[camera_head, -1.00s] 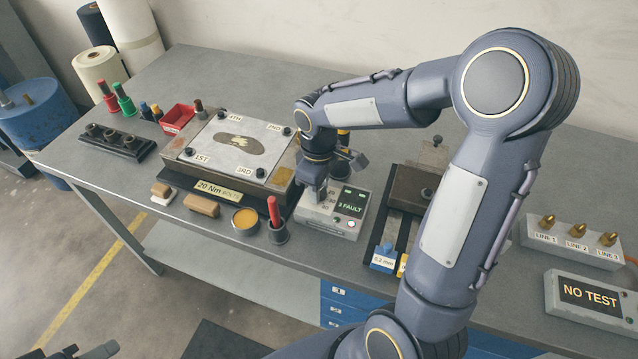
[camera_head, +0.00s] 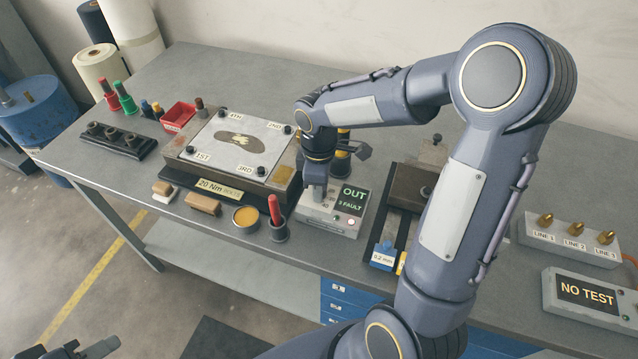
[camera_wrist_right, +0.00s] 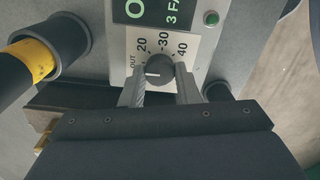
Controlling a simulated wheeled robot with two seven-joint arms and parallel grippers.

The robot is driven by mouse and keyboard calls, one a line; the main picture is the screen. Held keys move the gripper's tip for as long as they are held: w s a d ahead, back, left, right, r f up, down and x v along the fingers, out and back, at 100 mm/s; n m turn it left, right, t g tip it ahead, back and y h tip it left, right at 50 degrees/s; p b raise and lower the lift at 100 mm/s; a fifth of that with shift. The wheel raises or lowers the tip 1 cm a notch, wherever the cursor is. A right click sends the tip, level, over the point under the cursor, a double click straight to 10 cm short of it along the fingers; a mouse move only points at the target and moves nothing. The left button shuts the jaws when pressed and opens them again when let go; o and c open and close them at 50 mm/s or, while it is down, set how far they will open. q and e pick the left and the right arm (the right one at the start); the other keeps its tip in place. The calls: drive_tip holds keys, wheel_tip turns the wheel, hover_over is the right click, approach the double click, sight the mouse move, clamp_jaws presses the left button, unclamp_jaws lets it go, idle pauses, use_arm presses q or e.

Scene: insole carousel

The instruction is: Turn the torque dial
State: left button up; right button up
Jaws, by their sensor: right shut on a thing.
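The torque dial (camera_wrist_right: 160,68) is a dark round knob on a grey control box (camera_head: 318,222). Its scale plate (camera_wrist_right: 185,38) reads OUT, 20, 30 and 40. A short white mark on the knob points left, towards the OUT side. My right gripper (camera_head: 318,192) reaches down onto the box and is shut on the dial, with one finger on each side in the wrist view (camera_wrist_right: 160,85). The box's display (camera_head: 351,200) reads OUT and 3 FAULT. My left gripper (camera_head: 85,350) is partly in view at the lower left corner, away from the table.
A plate fixture (camera_head: 232,145) stands left of the box. A red-handled tool in a cup (camera_head: 278,232) is close to the box's left front. A yellow-banded tool (camera_wrist_right: 38,57) in a holder is beside the dial. A rail fixture (camera_head: 408,190) stands to the right.

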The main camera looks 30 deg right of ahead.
drive_tip(key=o, duration=1)
drive_tip(key=shift+c, duration=0.2)
drive_tip(key=shift+r, duration=0.1)
wheel_tip(320, 180, up, 8)
drive_tip(key=shift+f, duration=0.15)
